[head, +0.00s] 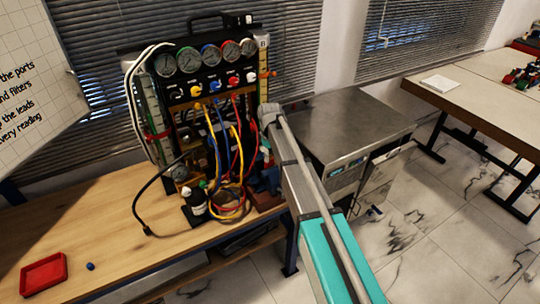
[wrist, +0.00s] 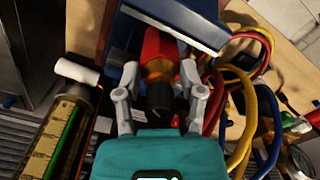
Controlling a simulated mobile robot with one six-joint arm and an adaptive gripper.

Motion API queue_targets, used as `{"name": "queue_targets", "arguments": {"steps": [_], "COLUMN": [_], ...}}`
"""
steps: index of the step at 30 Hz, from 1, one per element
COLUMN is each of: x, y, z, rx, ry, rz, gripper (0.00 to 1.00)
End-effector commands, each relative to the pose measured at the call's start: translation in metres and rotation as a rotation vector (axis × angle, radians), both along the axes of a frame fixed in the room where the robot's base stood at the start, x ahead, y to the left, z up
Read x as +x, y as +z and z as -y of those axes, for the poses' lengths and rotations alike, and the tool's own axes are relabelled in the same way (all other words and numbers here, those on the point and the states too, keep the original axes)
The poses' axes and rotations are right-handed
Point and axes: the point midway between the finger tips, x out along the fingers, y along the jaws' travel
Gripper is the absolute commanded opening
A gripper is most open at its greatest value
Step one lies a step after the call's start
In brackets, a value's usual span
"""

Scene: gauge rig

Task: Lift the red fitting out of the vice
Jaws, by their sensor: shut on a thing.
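The red fitting (wrist: 152,45) shows in the wrist view, with a red upper part, a brass-coloured collar and a black end towards me. My gripper (wrist: 160,76) has a finger on each side of it and is shut on it around the collar. The vice (wrist: 178,24) is blue with a pale jaw edge and lies just beyond the fitting, at the top of the wrist view. Whether the fitting's far end still sits between the vice jaws is hidden. In the head view the vice is a small blue patch (head: 271,178) on the bench, and my arm hides most of the gripper area.
Yellow, red and blue hoses (wrist: 250,90) loop close on the right in the wrist view. The gauge panel (head: 205,75) stands behind on the wooden bench (head: 110,235). A red tray (head: 44,275) sits front left.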

Motion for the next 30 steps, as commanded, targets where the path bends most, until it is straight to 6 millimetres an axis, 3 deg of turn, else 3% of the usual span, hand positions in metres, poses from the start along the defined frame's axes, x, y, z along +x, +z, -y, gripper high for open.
{"name": "queue_targets", "arguments": {"steps": [30], "x": [0.0], "y": [0.03], "z": [0.0], "rx": [0.0], "ry": [0.0], "rz": [0.0], "gripper": [0.0]}}
